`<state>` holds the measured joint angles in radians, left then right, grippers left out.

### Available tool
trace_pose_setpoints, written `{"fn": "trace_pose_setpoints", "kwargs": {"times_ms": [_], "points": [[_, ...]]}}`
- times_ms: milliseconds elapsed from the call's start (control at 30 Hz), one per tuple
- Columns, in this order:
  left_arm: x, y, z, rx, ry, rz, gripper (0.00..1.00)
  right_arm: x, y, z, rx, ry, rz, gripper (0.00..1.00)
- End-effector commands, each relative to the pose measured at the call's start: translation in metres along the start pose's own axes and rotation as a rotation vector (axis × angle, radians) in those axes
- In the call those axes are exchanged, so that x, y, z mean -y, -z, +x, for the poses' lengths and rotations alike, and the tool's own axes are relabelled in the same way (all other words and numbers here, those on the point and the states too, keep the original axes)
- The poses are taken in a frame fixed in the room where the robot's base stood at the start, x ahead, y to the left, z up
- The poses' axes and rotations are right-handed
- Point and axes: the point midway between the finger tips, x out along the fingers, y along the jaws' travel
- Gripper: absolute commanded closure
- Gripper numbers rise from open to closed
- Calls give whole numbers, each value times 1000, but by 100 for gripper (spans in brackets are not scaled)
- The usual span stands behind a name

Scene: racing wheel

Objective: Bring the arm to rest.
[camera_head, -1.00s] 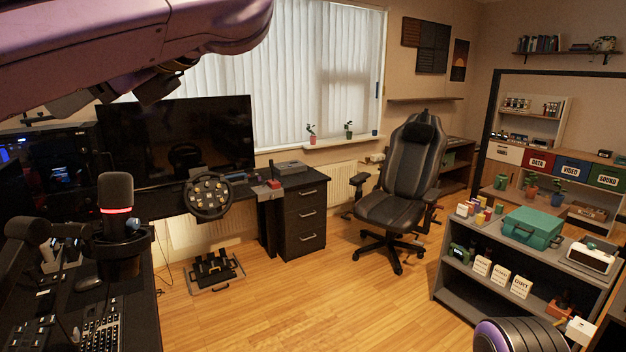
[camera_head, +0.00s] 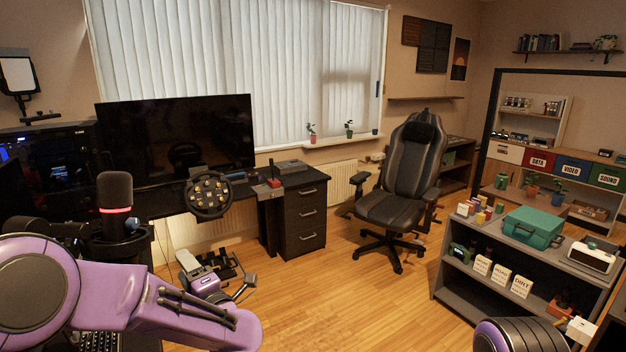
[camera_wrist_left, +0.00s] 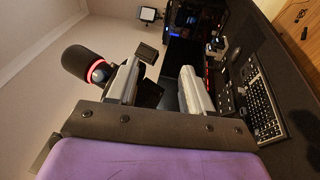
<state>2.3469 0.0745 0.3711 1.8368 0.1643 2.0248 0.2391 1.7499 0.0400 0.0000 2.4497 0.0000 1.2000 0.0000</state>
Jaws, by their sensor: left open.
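My left arm (camera_head: 110,295) is purple and reaches in low from the left in the head view. Its left gripper (camera_head: 217,272) is above the floor in front of the desk, overlapping the pedal set in the picture. In the left wrist view the two grey fingers (camera_wrist_left: 160,92) stand apart with nothing between them. The racing wheel (camera_head: 208,196) with its round black rim is at the desk's front edge, above and apart from the gripper. My right gripper is out of view.
A microphone (camera_head: 114,205) with a red ring stands close to my left arm; it also shows in the left wrist view (camera_wrist_left: 85,62). A keyboard (camera_wrist_left: 262,105) lies on the desk. An office chair (camera_head: 400,190) and a grey shelf (camera_head: 480,300) are at right. The middle floor is clear.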

Motion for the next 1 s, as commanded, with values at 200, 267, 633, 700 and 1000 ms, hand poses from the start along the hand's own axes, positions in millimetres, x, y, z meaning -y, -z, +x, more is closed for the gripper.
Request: {"fn": "trace_pose_setpoints", "kwargs": {"times_ms": [200, 267, 633, 700, 1000], "points": [[182, 44, -74, 374, 266, 607, 49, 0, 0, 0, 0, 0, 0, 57], [223, 67, -102, 480, 346, 752, 49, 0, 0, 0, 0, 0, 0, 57], [341, 229, -258, 1001, 778, 1319, 49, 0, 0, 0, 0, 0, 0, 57], [346, 256, -281, 1073, 843, 1379, 49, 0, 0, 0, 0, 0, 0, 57], [417, 292, -323, 1183, 939, 1458, 49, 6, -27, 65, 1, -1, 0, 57]]}}
